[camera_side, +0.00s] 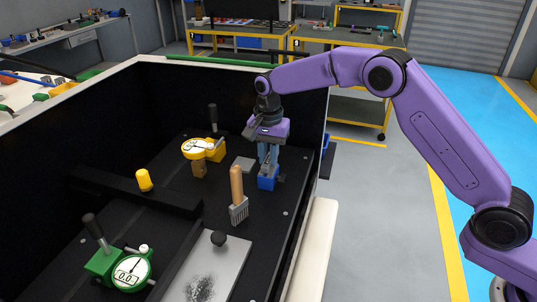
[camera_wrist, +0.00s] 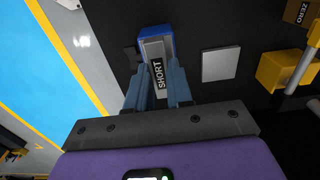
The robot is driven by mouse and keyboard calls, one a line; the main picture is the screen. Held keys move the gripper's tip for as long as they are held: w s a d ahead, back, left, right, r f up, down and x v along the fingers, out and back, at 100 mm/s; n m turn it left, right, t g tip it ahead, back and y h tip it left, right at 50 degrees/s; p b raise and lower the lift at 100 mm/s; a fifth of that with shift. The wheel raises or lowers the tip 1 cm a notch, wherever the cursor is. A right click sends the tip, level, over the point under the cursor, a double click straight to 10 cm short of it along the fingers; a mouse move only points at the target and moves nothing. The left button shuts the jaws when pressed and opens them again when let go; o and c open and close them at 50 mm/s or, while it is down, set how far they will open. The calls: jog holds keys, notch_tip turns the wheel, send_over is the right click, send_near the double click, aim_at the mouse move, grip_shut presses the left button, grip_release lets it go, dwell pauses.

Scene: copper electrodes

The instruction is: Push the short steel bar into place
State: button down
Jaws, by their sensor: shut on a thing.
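My gripper (camera_side: 268,160) points down over the right side of the black-walled work box. In the wrist view my gripper (camera_wrist: 158,84) has its two blue-grey fingers on either side of a pale grey bar (camera_wrist: 153,50) with a black label reading SHORT, the short steel bar. The fingers are shut on the bar. A blue block (camera_side: 267,184) is directly below the fingers, and it also shows at the far end of the bar in the wrist view (camera_wrist: 154,30). I cannot tell whether the bar sits in the blue block or only touches it.
A square grey plate (camera_side: 244,164) lies left of the fingers. A green dial gauge (camera_side: 130,270), a yellow knob (camera_side: 144,180) and a steel plate (camera_side: 228,260) are nearer the front.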

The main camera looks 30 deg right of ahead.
jog(key=shift+f, duration=0.65)
dwell(0.5)
jog(key=c, duration=0.9)
grip_release()
jog(key=shift+r, duration=0.1)
jog(key=shift+r, duration=2.45)
jog(key=shift+r, duration=0.1)
jog(key=shift+r, duration=5.9)
